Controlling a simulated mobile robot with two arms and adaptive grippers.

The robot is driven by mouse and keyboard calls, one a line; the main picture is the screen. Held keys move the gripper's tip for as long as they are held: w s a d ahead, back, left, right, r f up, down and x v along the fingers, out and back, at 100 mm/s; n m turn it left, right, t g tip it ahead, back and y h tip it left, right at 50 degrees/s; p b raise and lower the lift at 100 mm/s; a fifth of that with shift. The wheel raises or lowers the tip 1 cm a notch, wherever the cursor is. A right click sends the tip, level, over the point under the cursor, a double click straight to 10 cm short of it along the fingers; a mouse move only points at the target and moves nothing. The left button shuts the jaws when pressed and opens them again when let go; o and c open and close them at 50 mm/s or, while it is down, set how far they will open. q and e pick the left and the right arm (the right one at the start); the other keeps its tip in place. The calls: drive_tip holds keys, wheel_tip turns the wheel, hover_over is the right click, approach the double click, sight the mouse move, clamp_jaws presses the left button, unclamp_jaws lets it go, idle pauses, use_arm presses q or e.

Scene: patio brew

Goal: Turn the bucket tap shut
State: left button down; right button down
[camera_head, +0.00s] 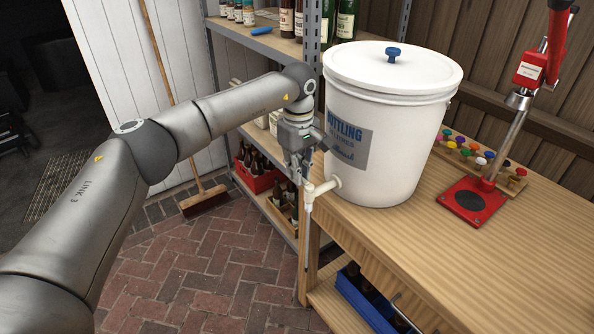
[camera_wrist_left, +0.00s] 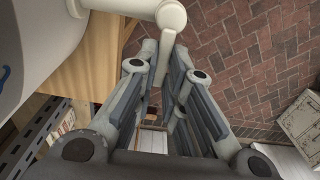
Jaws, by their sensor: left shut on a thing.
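The white bottling bucket (camera_head: 386,125) stands upright on the wooden bench with its lid on and a blue knob on top. Its cream tap (camera_head: 324,188) sticks out low on the left side, past the bench edge, with a thin tube hanging down. My left gripper (camera_head: 302,174) reaches down from above, shut on the upper part of the tap. In the left wrist view the tap (camera_wrist_left: 172,16) is at the top, and the gripper's fingertips (camera_wrist_left: 166,48) close on its cream end. The fingers partly hide the tap's handle, so its angle is unclear. My right gripper is not in view.
A red capper (camera_head: 474,201) and a rack of coloured caps (camera_head: 482,160) stand right of the bucket. Metal shelves (camera_head: 262,42) with bottles are behind my arm. A broom (camera_head: 204,199) leans at the wall. A blue crate (camera_head: 362,300) sits below the bench. The front bench top is clear.

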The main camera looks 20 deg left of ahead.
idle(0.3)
use_arm(q)
drive_tip(key=c, duration=1.5)
unclamp_jaws()
drive_tip(key=shift+r, duration=0.1)
wheel_tip(320, 180, up, 12)
drive_tip(key=shift+f, duration=0.1)
